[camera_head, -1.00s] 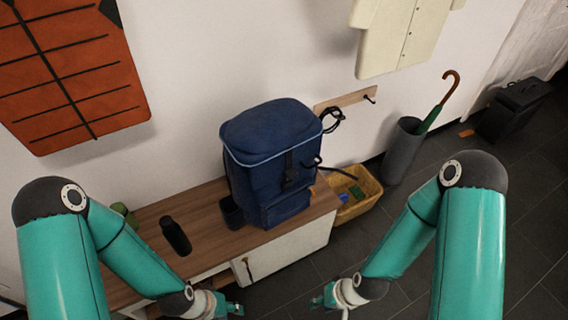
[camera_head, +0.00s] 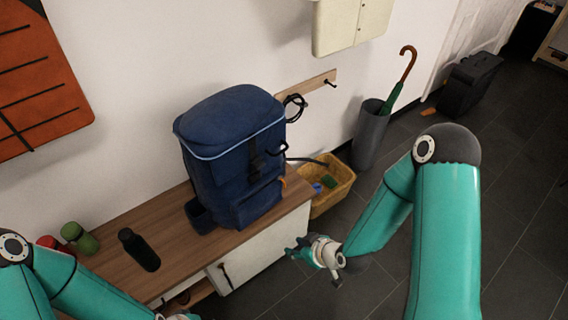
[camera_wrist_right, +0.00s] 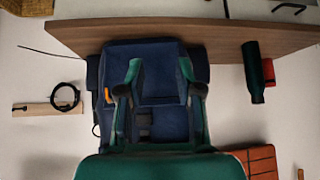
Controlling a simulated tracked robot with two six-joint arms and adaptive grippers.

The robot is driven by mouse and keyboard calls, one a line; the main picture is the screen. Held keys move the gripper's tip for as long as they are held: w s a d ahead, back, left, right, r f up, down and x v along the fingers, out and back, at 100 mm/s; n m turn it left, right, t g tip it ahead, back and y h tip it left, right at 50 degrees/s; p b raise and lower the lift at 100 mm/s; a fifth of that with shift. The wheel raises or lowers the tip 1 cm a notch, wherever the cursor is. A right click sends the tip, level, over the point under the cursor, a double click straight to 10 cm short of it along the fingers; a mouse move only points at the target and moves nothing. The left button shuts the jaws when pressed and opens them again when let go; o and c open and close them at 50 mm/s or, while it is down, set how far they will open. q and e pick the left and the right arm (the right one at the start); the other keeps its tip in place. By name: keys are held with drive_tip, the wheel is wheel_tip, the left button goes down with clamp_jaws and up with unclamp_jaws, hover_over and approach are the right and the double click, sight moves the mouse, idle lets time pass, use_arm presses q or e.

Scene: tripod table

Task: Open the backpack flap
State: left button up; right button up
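The blue backpack (camera_head: 232,160) stands upright on the wooden bench. Its top flap (camera_head: 225,115), edged with light-blue piping, lies closed, and a dark strap with a buckle (camera_head: 257,163) runs down the front. In the right wrist view the backpack (camera_wrist_right: 150,55) appears upside down behind the gripper fingers. My right gripper (camera_head: 300,251) is in front of the bench, below and to the right of the backpack, apart from it. Its fingers (camera_wrist_right: 160,78) are spread and empty in the wrist view. My left gripper (camera_head: 180,317) is mostly cut off at the bottom edge.
A dark bottle (camera_head: 139,250), a green one (camera_head: 80,238) and a red one stand on the bench (camera_head: 165,225) left of the backpack. A yellow bin (camera_head: 332,185) and an umbrella stand (camera_head: 369,135) are to the right. Dark floor lies open in front.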

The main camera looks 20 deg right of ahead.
drive_tip(key=w+d+r+n+t+b, duration=0.1)
drive_tip(key=w+d+n+t+b, duration=0.35)
drive_tip(key=w+n+b, duration=0.2)
drive_tip(key=n+t+y+b, duration=0.3)
drive_tip(key=n+t+b, duration=0.35)
drive_tip(key=n, duration=0.35)
approach(281, 151)
use_arm(q)
wheel_tip(281, 151, down, 14)
drive_tip(key=p, duration=0.2)
use_arm(e)
drive_tip(key=shift+t, duration=0.4)
drive_tip(key=x, duration=0.3)
drive_tip(key=f+x, duration=0.1)
drive_tip(key=x, duration=0.6)
drive_tip(key=shift+w+f, duration=0.1)
drive_tip(key=shift+w, duration=0.25)
use_arm(q)
drive_tip(key=shift+d, duration=0.1)
use_arm(e)
drive_tip(key=shift+c, duration=0.3)
clamp_jaws()
drive_tip(key=shift+f, duration=0.1)
